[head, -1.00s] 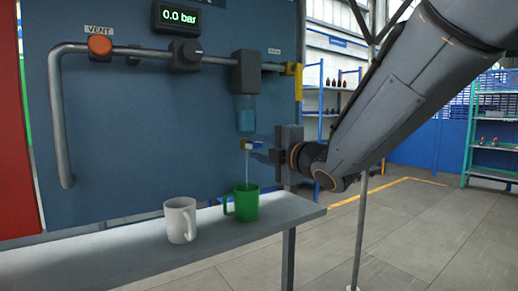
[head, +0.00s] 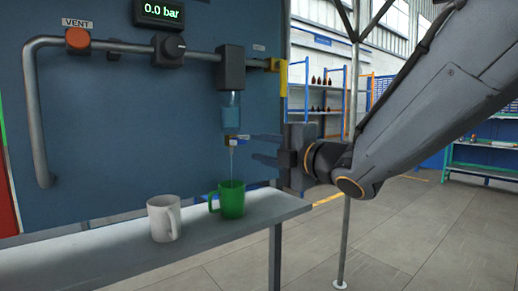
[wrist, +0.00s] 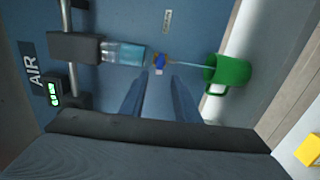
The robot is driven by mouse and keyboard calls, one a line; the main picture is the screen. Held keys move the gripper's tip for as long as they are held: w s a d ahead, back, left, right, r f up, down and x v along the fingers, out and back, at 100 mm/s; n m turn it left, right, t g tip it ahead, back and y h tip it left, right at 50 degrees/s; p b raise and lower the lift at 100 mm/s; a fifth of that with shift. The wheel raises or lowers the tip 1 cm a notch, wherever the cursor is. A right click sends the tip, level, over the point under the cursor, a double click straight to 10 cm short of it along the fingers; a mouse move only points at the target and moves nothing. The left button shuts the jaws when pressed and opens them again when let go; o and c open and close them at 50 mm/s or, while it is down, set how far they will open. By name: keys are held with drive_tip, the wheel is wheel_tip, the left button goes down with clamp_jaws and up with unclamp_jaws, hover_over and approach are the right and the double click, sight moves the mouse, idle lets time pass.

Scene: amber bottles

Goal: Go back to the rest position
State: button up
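My gripper (head: 256,148) is open and empty, with its two fingers spread, just right of the small blue-handled tap (head: 237,140) below the bottle-like clear blue container. In the wrist view my gripper (wrist: 161,78) points its fingers toward the tap (wrist: 160,62), with nothing between them. A thin stream runs from the tap down into the green mug (head: 231,200), which stands upright on the grey shelf (head: 205,228). The green mug (wrist: 230,73) also shows in the wrist view. The contents of the mug are hidden.
A white mug (head: 163,219) stands left of the green one. The pipe (head: 115,45) with its orange vent knob (head: 78,40) and black fittings runs along the blue panel. A thin pole (head: 344,240) stands right of the shelf. Open floor lies to the right.

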drive_tip(key=s+d+f+m+g+h+p, duration=0.1)
drive_tip(key=d+f+m+g+h+p, duration=0.1)
drive_tip(key=d+f+m+h, duration=0.55)
drive_tip(key=s+d+f+m+g+h+p, duration=0.1)
drive_tip(key=s+d+f+m+g+h, duration=0.15)
drive_tip(key=d+f+m, duration=0.55)
drive_tip(key=s+f+m+g+p, duration=0.1)
drive_tip(key=s+f+m+g, duration=0.4)
drive_tip(key=s, duration=0.5)
drive_tip(key=s+a+f+m+g+p, duration=0.1)
drive_tip(key=s+f+m+g, duration=0.3)
drive_tip(key=s+f, duration=0.5)
drive_tip(key=shift+s+m+g+p, duration=0.35)
drive_tip(key=shift+s+g+p, duration=0.35)
drive_tip(key=shift+s, duration=0.25)
drive_tip(key=shift+a, duration=0.1)
